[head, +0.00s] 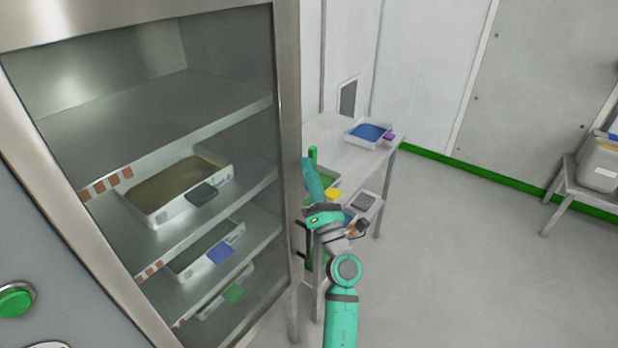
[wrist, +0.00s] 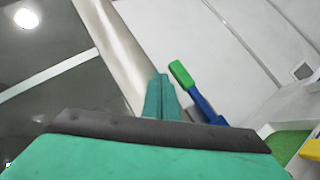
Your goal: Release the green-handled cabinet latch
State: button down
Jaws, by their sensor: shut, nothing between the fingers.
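The cabinet (head: 287,120) has a steel frame and a glass front and fills the left of the head view. Its latch shows in the wrist view as a blue lever (wrist: 203,103) with a green handle (wrist: 182,74), tilted up to the left. The lever's lower end is hidden behind my gripper's body. In the head view only the green handle (head: 313,154) shows, beside the cabinet's right edge. My gripper (head: 307,162) is shut and empty, with its fingertips close by the handle. In the wrist view the shut fingers (wrist: 160,82) are just left of the handle, with a small gap between.
Behind my arm stands a table (head: 335,138) with a tray of blue material (head: 368,132) and more trays on it and below. Several trays, one brown-filled (head: 178,186), sit on the shelves behind the glass. A bin (head: 598,165) stands far right. The floor (head: 470,250) on the right is clear.

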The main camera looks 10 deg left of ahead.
jog(key=shift+w+d+r, duration=0.2)
jog(key=shift+w, duration=0.25)
dwell(0.3)
jog(key=s+d, duration=0.2)
jog(key=s, duration=1)
jog(key=shift+s+d, duration=0.25)
jog(key=shift+s, duration=0.05)
jog(key=shift+d, duration=0.15)
